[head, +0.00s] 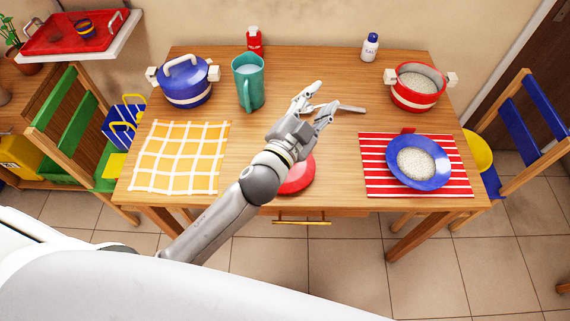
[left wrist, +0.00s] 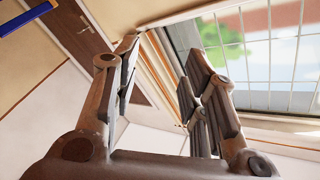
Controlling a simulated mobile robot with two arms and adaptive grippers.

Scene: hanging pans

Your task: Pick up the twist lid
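A red round, lid-like thing (head: 297,178) lies at the front middle edge of the table. My left forearm covers part of it, so I cannot tell for certain that it is the twist lid. A red pot (head: 416,88) with white handles stands open at the back right, filled with pale grains. My left gripper (head: 320,99) is over the middle of the table, beyond the red round thing, with its fingers apart. In the left wrist view the fingers (left wrist: 160,85) are spread with nothing between them. My right gripper is not in view.
On the wooden table (head: 310,65) stand a lidded blue pot (head: 187,88), a teal pitcher (head: 248,85), a red bottle (head: 254,40) and a salt shaker (head: 370,47). A blue plate (head: 420,164) rests on a striped mat (head: 380,177). A grey utensil-like thing (head: 345,108) lies beside the gripper.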

